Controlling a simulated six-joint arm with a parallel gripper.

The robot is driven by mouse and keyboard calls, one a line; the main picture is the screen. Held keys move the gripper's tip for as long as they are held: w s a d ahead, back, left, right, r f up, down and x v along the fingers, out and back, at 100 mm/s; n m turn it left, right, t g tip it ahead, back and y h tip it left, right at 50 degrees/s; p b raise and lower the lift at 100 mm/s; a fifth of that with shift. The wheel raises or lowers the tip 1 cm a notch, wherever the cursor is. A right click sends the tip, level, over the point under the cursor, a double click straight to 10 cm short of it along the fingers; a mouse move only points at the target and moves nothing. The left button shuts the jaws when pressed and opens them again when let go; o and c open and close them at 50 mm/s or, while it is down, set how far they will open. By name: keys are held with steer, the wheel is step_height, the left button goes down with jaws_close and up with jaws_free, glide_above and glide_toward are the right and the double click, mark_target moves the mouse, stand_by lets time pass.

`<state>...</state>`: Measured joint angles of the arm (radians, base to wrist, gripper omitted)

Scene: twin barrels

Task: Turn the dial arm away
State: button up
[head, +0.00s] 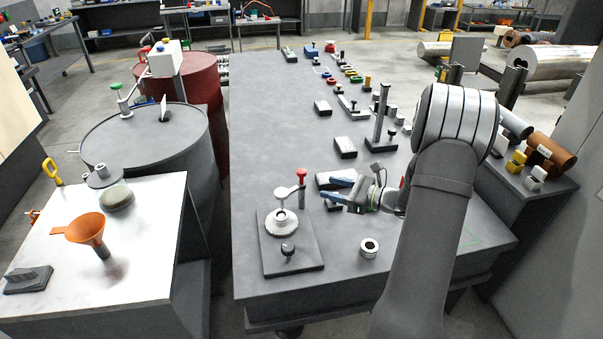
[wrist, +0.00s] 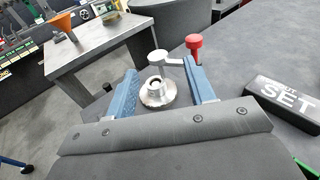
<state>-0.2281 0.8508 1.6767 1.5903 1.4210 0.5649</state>
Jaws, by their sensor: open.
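The dial (head: 283,221), a silver round piece, sits on a dark base plate (head: 305,258) near the table's front left. Its metal dial arm (head: 291,191) reaches right to a post with a red knob (head: 301,174). My gripper (head: 328,190) is open just right of the dial, its blue fingers pointing at it. In the wrist view the dial (wrist: 157,93) shows between the spread fingers (wrist: 160,68). The dial arm (wrist: 172,60) and red knob (wrist: 194,42) are there too, the knob beyond the right fingertip. Contact with the dial arm cannot be told.
A black knob (head: 288,248) stands on the base plate. A metal ring (head: 369,247) lies to the right. A dark block lettered SET (wrist: 287,102) is right of the fingers. An upright post (head: 379,120) stands behind my gripper. Bare tabletop (head: 270,120) lies behind the dial.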

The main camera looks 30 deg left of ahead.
mark_target(305, 175)
step_height(305, 175, down, 4)
steer(key=w+d+m+t+y, duration=0.1)
steer(key=w+d+m+t, duration=0.2)
steer(key=t, duration=0.1)
steer(key=a, duration=0.5)
steer(key=w+a, duration=0.1)
steer(key=a, duration=1.1)
steer(key=shift+w+r, duration=0.15)
steer(key=shift+r, duration=0.1)
steer(key=shift+c, duration=0.2)
jaws_close()
